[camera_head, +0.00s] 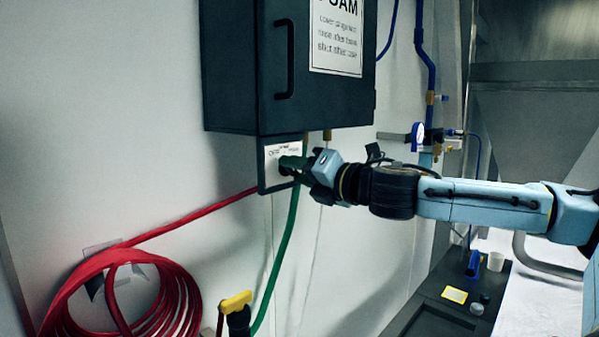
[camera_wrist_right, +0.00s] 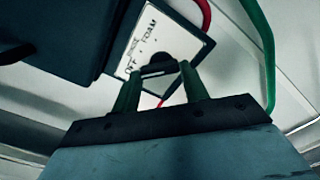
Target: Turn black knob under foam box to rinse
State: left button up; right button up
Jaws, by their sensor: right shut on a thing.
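The dark foam box (camera_head: 235,75) hangs on the white wall in the head view, with a sign on its door. Below it is a small panel, whose white label (camera_wrist_right: 178,30) reads OFF, FOAM and what looks like RINSE in the right wrist view. The black knob (camera_wrist_right: 158,64) sits on this panel. My right gripper (camera_wrist_right: 160,80) has its green fingers shut on the knob, one on each side. In the head view my right gripper (camera_head: 294,164) reaches the panel from the right and hides most of the knob. My left gripper is not in view.
A red hose (camera_head: 185,221) runs from the panel to a coil at lower left. A green hose (camera_head: 287,250) hangs below the panel, near a yellow-handled valve (camera_head: 236,301). Blue pipes (camera_head: 430,60) and a dark counter (camera_head: 440,310) are at the right.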

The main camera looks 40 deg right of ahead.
jog(key=shift+m, duration=0.3)
jog(key=shift+d+r+m+b, duration=0.1)
jog(key=shift+m+b, duration=0.4)
jog(key=shift+m, duration=1.5)
jog(key=shift+r+m+b, duration=0.1)
jog(key=shift+m+b, duration=0.35)
jog(key=shift+m, duration=1.55)
jog(key=o, duration=1)
jog(key=shift+f, duration=0.1)
